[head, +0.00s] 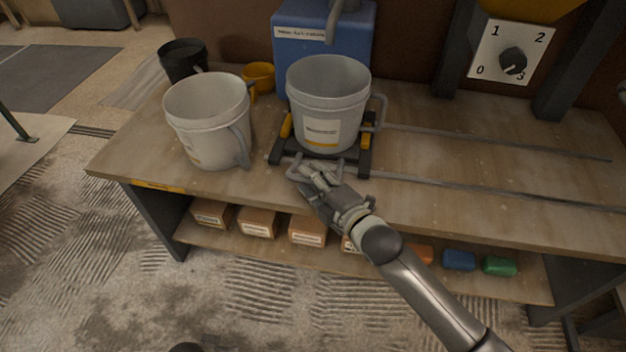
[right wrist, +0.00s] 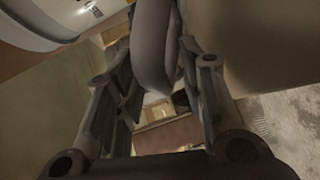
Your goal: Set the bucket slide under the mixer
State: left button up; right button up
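The bucket slide (head: 365,163) is a dark carriage with yellow side blocks on two metal rails, at the bench's left-middle. A white bucket (head: 328,100) with a label stands upright on it, in front of the blue water container. The mixer (head: 535,8), only partly in view, is at the upper right on dark posts, away from the slide. My right gripper (head: 312,172) is at the slide's front edge. In the right wrist view its fingers (right wrist: 155,85) close on both sides of a grey bar (right wrist: 153,45), apparently the slide's handle. My left gripper is out of view.
A second white bucket (head: 208,120) stands left of the slide, with a black bucket (head: 183,58) and a yellow cup (head: 259,77) behind. The rails (head: 480,143) run clear to the right. A dial (head: 513,60) marked 0 to 3 is on the mixer.

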grip_shut()
dwell(0.3)
